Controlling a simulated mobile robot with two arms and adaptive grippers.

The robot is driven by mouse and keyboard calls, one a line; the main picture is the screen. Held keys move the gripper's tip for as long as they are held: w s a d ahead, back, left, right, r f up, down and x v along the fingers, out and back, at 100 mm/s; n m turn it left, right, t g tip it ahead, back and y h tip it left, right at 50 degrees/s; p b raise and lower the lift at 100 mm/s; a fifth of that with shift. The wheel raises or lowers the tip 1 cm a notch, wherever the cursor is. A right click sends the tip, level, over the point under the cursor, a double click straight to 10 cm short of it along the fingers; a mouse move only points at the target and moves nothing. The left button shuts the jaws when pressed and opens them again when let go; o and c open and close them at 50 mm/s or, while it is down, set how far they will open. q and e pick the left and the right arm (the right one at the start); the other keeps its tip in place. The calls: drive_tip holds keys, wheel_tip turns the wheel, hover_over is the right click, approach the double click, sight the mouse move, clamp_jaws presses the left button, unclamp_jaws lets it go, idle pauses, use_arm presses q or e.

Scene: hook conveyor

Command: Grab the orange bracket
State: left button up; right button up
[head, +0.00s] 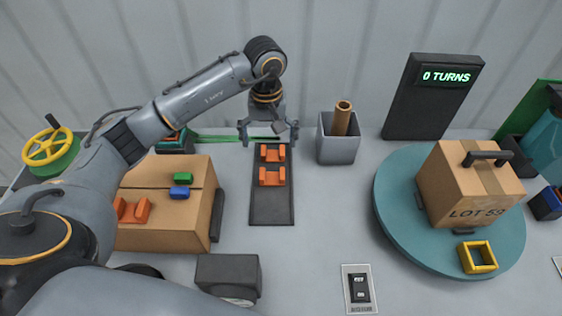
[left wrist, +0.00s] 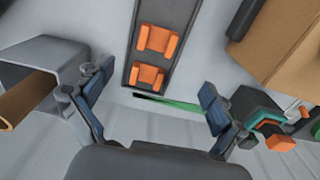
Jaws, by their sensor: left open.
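Two orange brackets lie on a dark strip: the far one (head: 272,153) and the near one (head: 272,177). A third orange piece (head: 132,210) lies on the cardboard box at left. My left gripper (head: 268,137) is open and empty, just beyond the far bracket at the strip's back end. In the left wrist view, the far bracket (left wrist: 147,77) shows between the spread fingers of the gripper (left wrist: 152,88), and the near bracket (left wrist: 158,39) lies past it. I see no finger closed on either bracket. My right gripper is not in view.
The dark strip (head: 271,208) is clear toward the front. A grey bin (head: 338,150) holding a brown tube stands right of the gripper. The cardboard box (head: 165,237) bears green and blue blocks. A teal turntable (head: 400,215) carries a carton (head: 465,195) and yellow frame.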

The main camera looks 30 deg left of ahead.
use_arm(q)
drive_tip(key=p, duration=0.2)
hover_over(272, 178)
drive_tip(key=s, duration=0.1)
wheel_tip(272, 178, down, 4)
drive_tip(key=f, duration=0.1)
drive_tip(key=shift+f, duration=0.95)
drive_tip(key=shift+w+f+p, duration=0.25)
drive_tip(key=shift+f+p, duration=0.35)
drive_tip(key=shift+f, duration=0.35)
drive_tip(key=f+p, duration=0.1)
drive_tip(key=f, duration=0.2)
drive_tip(key=shift+w+d+f+p, duration=0.1)
drive_tip(key=shift+w+f+p, duration=0.15)
drive_tip(key=shift+p, duration=0.1)
drive_tip(key=shift+f, duration=0.45)
drive_tip(key=c, duration=1.2)
drive_tip(key=shift+c, duration=0.2)
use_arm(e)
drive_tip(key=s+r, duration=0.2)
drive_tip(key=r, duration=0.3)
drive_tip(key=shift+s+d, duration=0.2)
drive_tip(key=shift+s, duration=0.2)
